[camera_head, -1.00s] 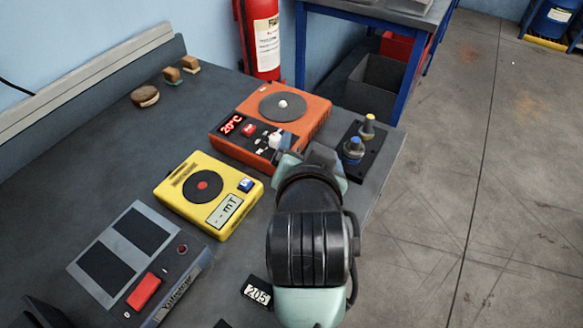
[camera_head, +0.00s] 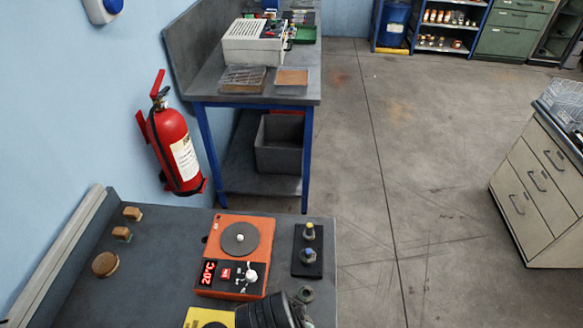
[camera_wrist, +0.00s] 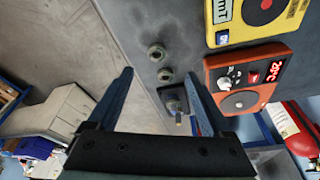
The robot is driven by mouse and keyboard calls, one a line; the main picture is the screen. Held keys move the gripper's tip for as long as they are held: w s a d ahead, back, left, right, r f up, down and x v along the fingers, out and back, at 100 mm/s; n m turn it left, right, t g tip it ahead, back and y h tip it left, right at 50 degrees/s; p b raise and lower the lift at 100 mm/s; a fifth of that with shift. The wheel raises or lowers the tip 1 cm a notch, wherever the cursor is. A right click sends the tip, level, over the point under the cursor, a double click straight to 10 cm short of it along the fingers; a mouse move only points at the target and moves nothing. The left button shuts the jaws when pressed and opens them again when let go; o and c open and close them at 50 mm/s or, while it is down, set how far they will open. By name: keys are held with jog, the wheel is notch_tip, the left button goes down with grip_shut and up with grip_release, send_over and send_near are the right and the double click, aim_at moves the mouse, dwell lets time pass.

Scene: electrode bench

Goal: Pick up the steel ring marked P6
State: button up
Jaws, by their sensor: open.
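Two small grey metal rings lie on the dark bench top in the wrist view: one ring (camera_wrist: 156,53) farther from a black plate and another ring (camera_wrist: 165,75) close to the plate. No P6 mark is readable on either. In the head view one small grey ring-like piece (camera_head: 305,294) shows just below the plate, beside my dark arm. My gripper (camera_wrist: 158,68) is open and empty. In the wrist view both rings appear between its blue fingers, beyond them and apart from them. The fingertips are hidden in the head view.
The black plate (camera_head: 307,262) carries a blue-topped and a yellow-topped post. An orange hotplate (camera_head: 222,276) stands left of it, with a yellow meter (camera_head: 196,318) below. Wooden pieces (camera_head: 106,264) lie far left. A fire extinguisher (camera_head: 177,148) is on the wall. Floor is open to the right.

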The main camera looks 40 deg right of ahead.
jog(key=x, duration=0.7)
jog(key=shift+s+d+f, duration=0.15)
jog(key=shift+d+f, duration=0.05)
jog(key=shift+f, duration=0.1)
jog(key=x, duration=0.2)
jog(key=d+p+x, duration=0.1)
jog(key=x, duration=0.1)
jog(key=shift+d+f, duration=0.1)
jog(key=shift+f, duration=0.35)
jog(key=shift+c, duration=0.2)
grip_shut()
